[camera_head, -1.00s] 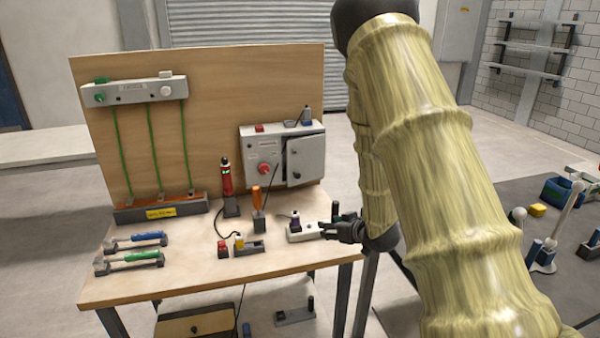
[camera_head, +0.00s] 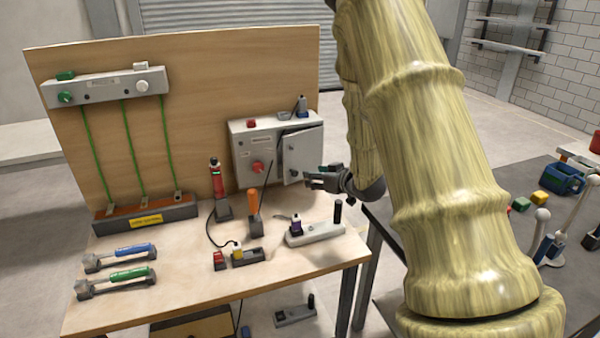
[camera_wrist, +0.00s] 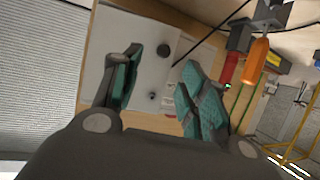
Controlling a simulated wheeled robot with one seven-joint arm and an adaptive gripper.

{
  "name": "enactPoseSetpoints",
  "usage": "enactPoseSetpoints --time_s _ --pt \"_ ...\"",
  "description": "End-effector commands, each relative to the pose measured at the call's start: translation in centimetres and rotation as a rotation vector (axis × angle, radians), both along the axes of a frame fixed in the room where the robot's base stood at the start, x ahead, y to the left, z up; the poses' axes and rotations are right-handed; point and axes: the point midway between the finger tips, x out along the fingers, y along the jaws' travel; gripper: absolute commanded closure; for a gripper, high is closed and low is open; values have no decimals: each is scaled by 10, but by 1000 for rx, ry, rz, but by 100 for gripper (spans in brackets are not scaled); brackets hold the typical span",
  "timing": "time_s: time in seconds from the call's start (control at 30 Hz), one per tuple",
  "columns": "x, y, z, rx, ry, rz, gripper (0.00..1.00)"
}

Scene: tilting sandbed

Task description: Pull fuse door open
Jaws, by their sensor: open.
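The fuse door (camera_head: 305,146) is a light grey panel on the right of a grey box (camera_head: 246,150) mounted on the wooden backboard. It stands slightly ajar, with a dark gap along its left edge. My gripper (camera_head: 311,181) is at the door's lower right, its fingers pointing left towards a small dark knob on the door. In the wrist view my gripper (camera_wrist: 160,62) is open, its teal-padded fingers apart. The pale door panel (camera_wrist: 140,45) shows between and beyond them, with a round dark knob (camera_wrist: 163,50). Contact with the door cannot be told.
A red button (camera_head: 257,167) is on the box's left part. An orange-handled tool (camera_head: 253,201), a red tool (camera_head: 217,181) and a pale block with a black post (camera_head: 315,233) stand on the workbench (camera_head: 190,285) below. The space right of the door holds my arm.

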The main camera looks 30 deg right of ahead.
Motion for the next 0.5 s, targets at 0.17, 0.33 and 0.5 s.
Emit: enactPoseSetpoints --time_s 0.17,0.33,0.5 --pt "25 5 -7 -1 1 7 57" --pt "45 5 -16 -1 0 6 57" --pt "64 6 -24 0 0 7 57"
